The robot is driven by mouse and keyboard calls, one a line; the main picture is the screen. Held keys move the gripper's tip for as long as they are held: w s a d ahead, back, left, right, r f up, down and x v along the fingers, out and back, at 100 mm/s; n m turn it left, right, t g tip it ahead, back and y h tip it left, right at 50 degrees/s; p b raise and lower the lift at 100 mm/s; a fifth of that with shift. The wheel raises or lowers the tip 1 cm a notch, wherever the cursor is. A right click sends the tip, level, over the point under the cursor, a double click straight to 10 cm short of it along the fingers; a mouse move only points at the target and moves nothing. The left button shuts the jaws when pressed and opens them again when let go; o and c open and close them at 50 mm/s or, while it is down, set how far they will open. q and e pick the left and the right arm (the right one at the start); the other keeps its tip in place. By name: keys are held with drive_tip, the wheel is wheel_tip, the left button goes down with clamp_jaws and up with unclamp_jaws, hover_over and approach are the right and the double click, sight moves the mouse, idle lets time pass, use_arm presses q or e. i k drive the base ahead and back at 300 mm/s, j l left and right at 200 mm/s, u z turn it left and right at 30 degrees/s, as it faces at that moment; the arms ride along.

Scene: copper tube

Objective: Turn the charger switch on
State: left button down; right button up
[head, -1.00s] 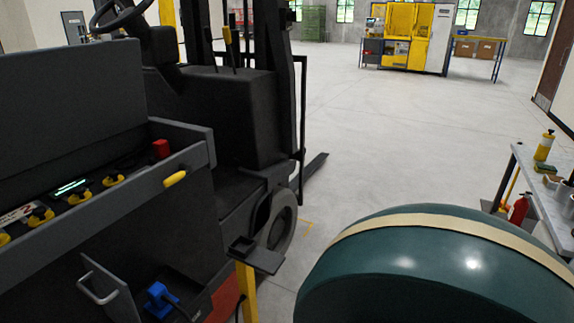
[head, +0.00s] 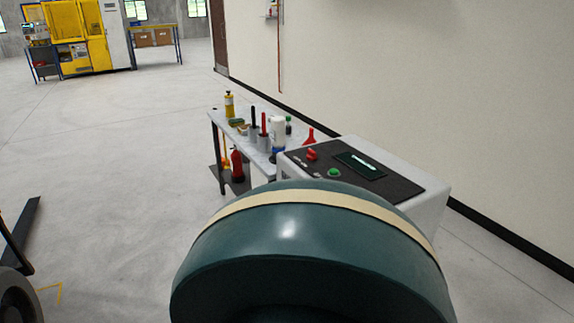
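A pale grey box (head: 425,210) with a sloped black top panel stands at the middle right of the head view, apparently the charger, though I cannot read its lettering. A red switch (head: 312,154) sits at the panel's upper left. A round green button (head: 334,172) is below it. A dark display (head: 360,164) with a bright line of text is to their right. I cannot tell the switch's setting. A rounded teal shape close to the camera hides the box's lower front. Neither gripper is in view.
A metal table (head: 215,122) beside the box holds bottles and tools. A red fire extinguisher (head: 237,165) stands by it. A pale wall (head: 450,90) runs behind. Open floor (head: 120,170) lies left. A yellow machine (head: 75,40) is at the back.

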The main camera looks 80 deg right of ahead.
sight(311, 155)
drive_tip(key=i+z, duration=0.1)
drive_tip(key=z, duration=3.6)
drive_tip(key=j+z, duration=0.35)
drive_tip(key=j, duration=0.15)
drive_tip(key=j+z, duration=0.3)
drive_tip(key=j, duration=0.25)
